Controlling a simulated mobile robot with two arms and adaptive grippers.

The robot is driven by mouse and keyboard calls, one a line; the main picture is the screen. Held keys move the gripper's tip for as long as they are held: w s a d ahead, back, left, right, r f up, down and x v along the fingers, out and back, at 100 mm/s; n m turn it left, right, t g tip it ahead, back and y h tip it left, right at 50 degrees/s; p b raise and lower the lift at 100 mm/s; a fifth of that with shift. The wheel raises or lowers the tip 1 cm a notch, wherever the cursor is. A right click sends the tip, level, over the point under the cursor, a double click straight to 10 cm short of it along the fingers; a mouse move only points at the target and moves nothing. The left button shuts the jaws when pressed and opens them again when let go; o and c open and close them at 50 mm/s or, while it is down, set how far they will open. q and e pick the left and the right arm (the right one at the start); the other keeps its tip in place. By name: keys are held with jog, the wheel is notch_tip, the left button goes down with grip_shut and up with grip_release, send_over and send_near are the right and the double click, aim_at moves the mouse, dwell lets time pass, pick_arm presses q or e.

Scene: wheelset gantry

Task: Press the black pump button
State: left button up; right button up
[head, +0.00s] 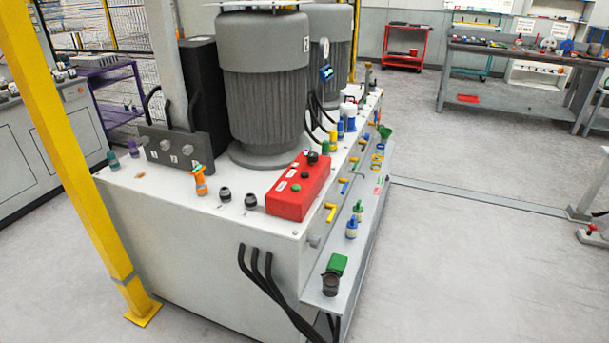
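A red control box (288,206) sits on the white top of the pump unit (200,225), near its front right edge. A black round button (313,158) stands up at the far end of the box. Two other black round caps (225,195) stand on the white top left of the box. Neither of my grippers is in view, and nothing touches the box.
A large grey ribbed motor (265,90) stands behind the box. A lower side ledge (335,290) carries small bottles and a green block (338,264). Yellow handles line the right side. A yellow post (75,150) rises at left. The floor right of the unit is clear.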

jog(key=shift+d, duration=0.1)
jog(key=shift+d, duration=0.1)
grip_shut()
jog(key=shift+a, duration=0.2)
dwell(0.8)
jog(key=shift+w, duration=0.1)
